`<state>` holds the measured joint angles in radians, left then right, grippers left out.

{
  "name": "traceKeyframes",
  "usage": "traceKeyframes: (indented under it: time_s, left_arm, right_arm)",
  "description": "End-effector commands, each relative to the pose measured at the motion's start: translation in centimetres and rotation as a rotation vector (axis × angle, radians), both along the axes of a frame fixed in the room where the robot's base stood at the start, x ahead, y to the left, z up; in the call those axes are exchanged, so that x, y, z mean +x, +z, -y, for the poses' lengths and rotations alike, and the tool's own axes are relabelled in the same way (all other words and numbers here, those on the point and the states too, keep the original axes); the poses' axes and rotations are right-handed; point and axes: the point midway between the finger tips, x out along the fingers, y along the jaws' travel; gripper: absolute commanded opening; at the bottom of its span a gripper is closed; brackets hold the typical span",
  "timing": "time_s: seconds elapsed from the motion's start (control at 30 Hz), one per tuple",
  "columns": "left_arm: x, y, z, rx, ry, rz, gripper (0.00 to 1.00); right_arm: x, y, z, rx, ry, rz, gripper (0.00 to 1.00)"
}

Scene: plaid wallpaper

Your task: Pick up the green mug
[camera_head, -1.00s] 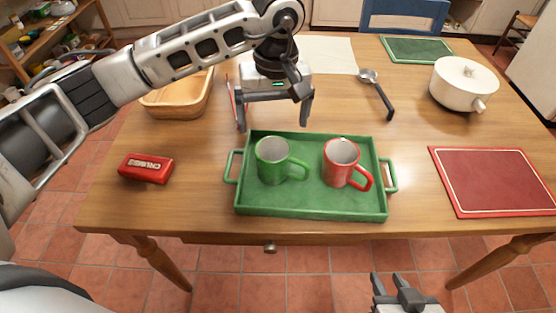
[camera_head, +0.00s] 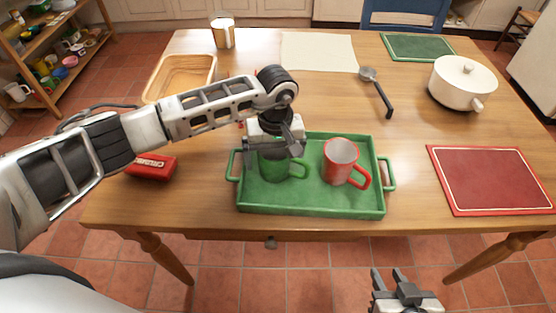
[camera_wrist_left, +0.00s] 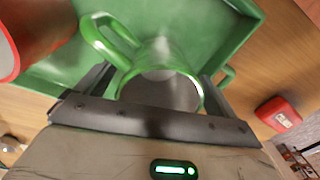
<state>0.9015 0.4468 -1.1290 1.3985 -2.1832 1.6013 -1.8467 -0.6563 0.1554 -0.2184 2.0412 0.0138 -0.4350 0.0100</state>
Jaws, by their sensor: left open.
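The green mug (camera_head: 272,169) stands in the left part of the green tray (camera_head: 310,205), its handle pointing right in the head view. My left gripper (camera_head: 273,153) is right above the mug and covers its rim. In the left wrist view, the green mug (camera_wrist_left: 160,88) shows its open top between the spread fingers of my left gripper (camera_wrist_left: 155,100); I cannot tell whether they touch it. My right gripper (camera_head: 388,276) is at the bottom of the head view, below the table's front edge, its fingers apart and empty.
A red mug (camera_head: 340,160) stands in the tray right of the green one. A red box (camera_head: 150,167) lies left of the tray, partly behind my arm. A wooden basket (camera_head: 180,75), ladle (camera_head: 375,90), white pot (camera_head: 462,85) and red mat (camera_head: 490,180) are on the table.

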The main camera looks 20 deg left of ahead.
Motion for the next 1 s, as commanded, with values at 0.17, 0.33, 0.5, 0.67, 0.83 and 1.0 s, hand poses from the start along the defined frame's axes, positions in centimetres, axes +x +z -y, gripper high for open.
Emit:
traceKeyframes:
  time_s: [0.17, 0.33, 0.5, 0.67, 0.83, 1.0]
  left_arm:
    - [0.0, 0.0, 0.0, -0.001, 0.0, 0.0, 0.88]
    - [0.0, 0.0, 0.0, 0.0, 0.0, 0.0, 0.41]
    - [0.1, 0.1, 0.0, -0.001, 0.0, 0.002, 0.38]
    - [0.1, 0.3, 0.0, -0.001, -0.001, 0.003, 0.38]
    - [0.2, 1.5, 0.0, -0.001, -0.002, 0.006, 0.38]
    - [-1.2, 4.9, 0.7, -0.003, -0.008, 0.008, 0.38]
  right_arm:
    - [0.1, 0.0, 0.0, 0.002, -0.003, 0.001, 0.32]
    - [0.1, 0.1, -0.1, 0.007, -0.007, 0.002, 0.32]
    - [0.1, 0.2, -0.2, 0.01, -0.01, 0.002, 0.32]
    - [-0.1, 0.1, -0.2, 0.01, -0.01, -0.002, 0.32]
    - [-0.2, -0.4, -0.2, 0.01, -0.01, -0.007, 0.32]
    - [-0.2, -0.5, -0.2, 0.014, -0.007, -0.003, 0.32]
